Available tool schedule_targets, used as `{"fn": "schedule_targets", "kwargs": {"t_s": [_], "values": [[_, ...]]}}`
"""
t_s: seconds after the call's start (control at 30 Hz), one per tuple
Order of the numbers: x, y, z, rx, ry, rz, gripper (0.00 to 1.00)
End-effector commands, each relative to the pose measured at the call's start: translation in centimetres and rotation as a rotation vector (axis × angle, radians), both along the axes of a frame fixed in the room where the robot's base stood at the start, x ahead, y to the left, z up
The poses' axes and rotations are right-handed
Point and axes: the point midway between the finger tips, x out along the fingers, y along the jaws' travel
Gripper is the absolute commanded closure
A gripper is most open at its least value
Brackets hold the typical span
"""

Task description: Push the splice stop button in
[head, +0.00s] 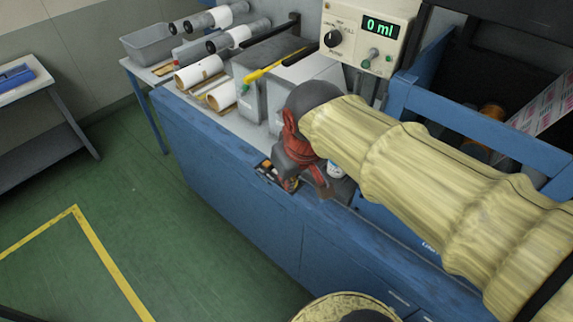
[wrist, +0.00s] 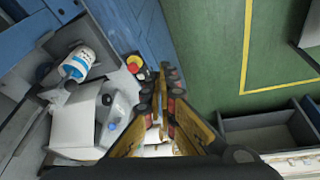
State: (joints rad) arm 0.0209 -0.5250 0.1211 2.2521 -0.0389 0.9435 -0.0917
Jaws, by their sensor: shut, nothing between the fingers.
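In the wrist view a small round red button with a yellow surround (wrist: 133,64) sits near the edge of the blue machine front; I cannot read a label on it. My gripper (wrist: 163,75) is shut and empty. Its fingertips appear just to the right of the button in that view, with a small gap in the picture; I cannot tell their height above it. In the head view my gripper (head: 308,184) hangs over the front ledge of the blue machine, and the button is not clearly visible there, probably covered by the gripper.
A white bottle with a blue label (wrist: 75,64) stands close by. Grey boxes (head: 250,92), paper rolls (head: 198,74) and a yellow-handled tool (head: 268,68) lie on the bench. A control panel (head: 345,22) reads "0 ml". The green floor (head: 120,200) in front is clear.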

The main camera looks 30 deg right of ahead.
Motion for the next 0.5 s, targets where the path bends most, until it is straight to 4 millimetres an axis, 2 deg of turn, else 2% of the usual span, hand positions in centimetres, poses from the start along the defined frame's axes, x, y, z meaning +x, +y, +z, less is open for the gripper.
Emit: {"fn": "schedule_targets", "kwargs": {"t_s": [0.03,0.1,0.23,0.37,0.5], "values": [[1.7,-0.4,0.8,-0.011,0.037,0.012,1.00],[3.9,-0.9,1.1,-0.029,0.080,0.034,1.00],[8.0,-2.0,0.9,-0.057,0.159,0.076,1.00],[11.9,-3.2,0.0,-0.082,0.238,0.120,1.00],[15.7,-4.6,-2.1,-0.102,0.324,0.167,1.00]]}}
